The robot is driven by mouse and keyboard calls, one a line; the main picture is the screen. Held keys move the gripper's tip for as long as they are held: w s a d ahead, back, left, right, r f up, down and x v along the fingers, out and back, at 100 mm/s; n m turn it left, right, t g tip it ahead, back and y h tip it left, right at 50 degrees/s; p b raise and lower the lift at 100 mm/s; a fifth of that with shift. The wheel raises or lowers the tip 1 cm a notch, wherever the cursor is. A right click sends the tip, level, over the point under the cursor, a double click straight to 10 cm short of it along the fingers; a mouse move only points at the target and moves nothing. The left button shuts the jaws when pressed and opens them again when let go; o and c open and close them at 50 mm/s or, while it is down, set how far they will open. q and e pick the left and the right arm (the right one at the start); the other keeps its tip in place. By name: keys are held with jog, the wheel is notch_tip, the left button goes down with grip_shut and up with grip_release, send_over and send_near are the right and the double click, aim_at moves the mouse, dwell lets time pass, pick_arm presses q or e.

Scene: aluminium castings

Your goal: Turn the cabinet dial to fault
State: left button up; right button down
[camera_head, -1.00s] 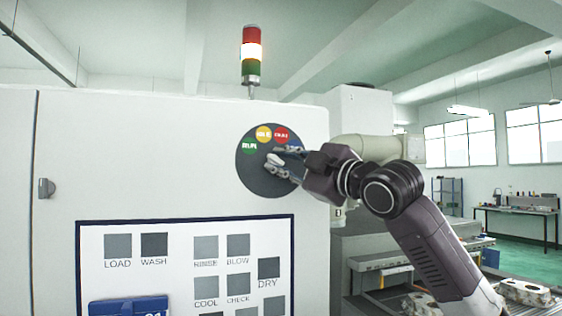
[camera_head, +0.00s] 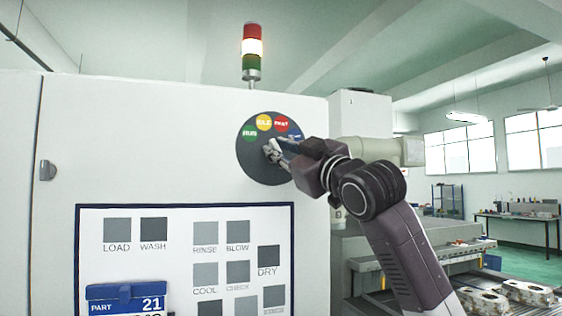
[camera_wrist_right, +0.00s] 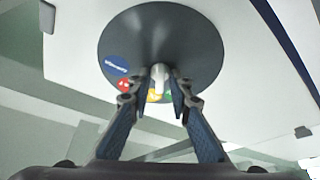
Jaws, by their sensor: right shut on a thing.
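The cabinet dial is a dark grey disc (camera_head: 256,168) on the white cabinet front, with green, yellow, red and blue marks round its upper edge. The red mark (camera_head: 281,123) appears to be the fault one. My right gripper (camera_head: 274,150) is at the dial's middle, shut on the pale dial knob, which shows between the fingertips in the right wrist view (camera_wrist_right: 160,76). The knob's pointing direction is hard to tell in the head view. The disc (camera_wrist_right: 160,45) and its coloured marks also show in the wrist view. My left gripper is not in view.
A signal tower (camera_head: 252,54) with its middle light lit stands on the cabinet (camera_head: 140,150). A panel with grey squares (camera_head: 190,212) and a blue part card (camera_head: 126,298) is below the dial. Castings (camera_head: 528,292) lie at lower right.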

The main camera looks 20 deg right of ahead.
jog(key=m+h+b, duration=0.1)
jog(key=m, duration=0.1)
jog(key=m+t+h+b, duration=0.1)
jog(key=m, duration=0.1)
jog(key=shift+s+a, duration=0.15)
jog(key=m+h, duration=0.1)
jog(key=m, duration=0.1)
jog(key=m+h+b, duration=0.1)
jog(key=m, duration=0.1)
jog(key=shift+a+t+b, duration=0.1)
jog(key=shift+t+b, duration=0.2)
jog(key=m+h, duration=0.2)
jog(key=m, duration=0.1)
jog(key=shift+r+m+b, duration=0.15)
jog(key=shift+m+b, duration=0.15)
jog(key=shift+b, duration=0.05)
jog(key=shift+r+m+h, duration=0.1)
jog(key=shift+m+h, duration=0.7)
jog(key=shift+m, duration=1.1)
jog(key=c, duration=2.1)
grip_release()
jog(key=shift+w+f, duration=0.2)
jog(key=shift+s+a, duration=0.1)
